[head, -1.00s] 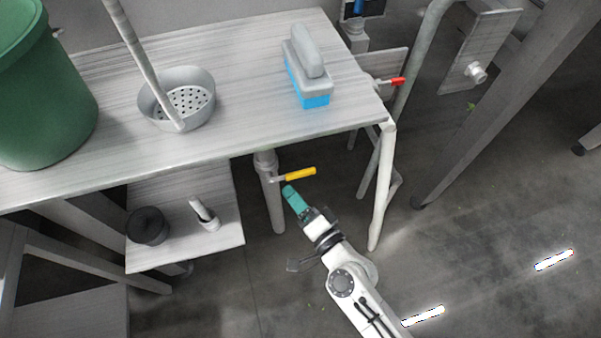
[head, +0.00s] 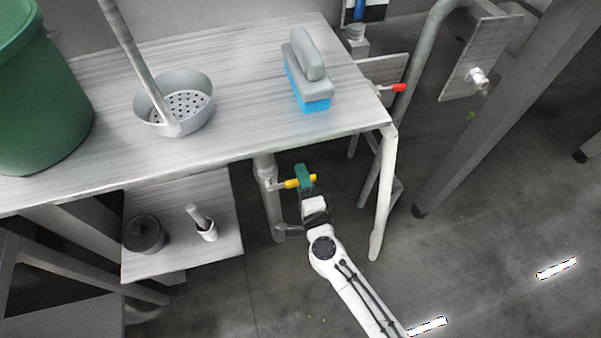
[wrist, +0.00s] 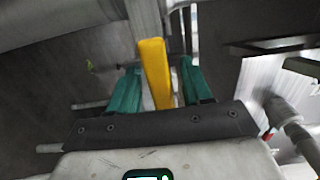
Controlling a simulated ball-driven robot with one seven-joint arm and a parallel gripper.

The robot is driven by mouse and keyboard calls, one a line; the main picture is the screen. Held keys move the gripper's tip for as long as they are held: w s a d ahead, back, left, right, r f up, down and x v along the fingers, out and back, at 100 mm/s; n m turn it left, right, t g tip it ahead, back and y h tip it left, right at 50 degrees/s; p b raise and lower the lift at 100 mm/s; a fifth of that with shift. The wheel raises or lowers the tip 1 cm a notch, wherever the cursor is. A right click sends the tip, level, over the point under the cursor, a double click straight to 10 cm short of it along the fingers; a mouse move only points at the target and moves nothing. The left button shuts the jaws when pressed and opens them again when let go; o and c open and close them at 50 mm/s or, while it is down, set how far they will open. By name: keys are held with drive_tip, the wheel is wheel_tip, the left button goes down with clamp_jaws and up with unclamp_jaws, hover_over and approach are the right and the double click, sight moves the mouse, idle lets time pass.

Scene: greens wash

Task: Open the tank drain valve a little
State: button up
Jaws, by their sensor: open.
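The yellow valve lever (head: 291,183) sits on a grey drain pipe (head: 270,205) below the front edge of the table. In the head view the lever points right, roughly level. My gripper (head: 304,176) has its green fingers at the lever, with the lever's yellow tip showing just past them. In the wrist view the yellow lever (wrist: 155,72) lies between the two green fingers of my gripper (wrist: 158,85). The fingers are open, with gaps visible beside the lever. Whether a finger touches it I cannot tell.
On the table (head: 236,125) stand a blue-and-grey brush (head: 308,70), a perforated ladle (head: 185,105) and a green bin (head: 40,100). A red-handled valve (head: 397,88) is at the right. A lower shelf (head: 180,262) holds a dark container (head: 144,235). The floor at right is clear.

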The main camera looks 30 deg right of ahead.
drive_tip(key=shift+x, duration=0.8)
drive_tip(key=shift+c, duration=0.2)
clamp_jaws()
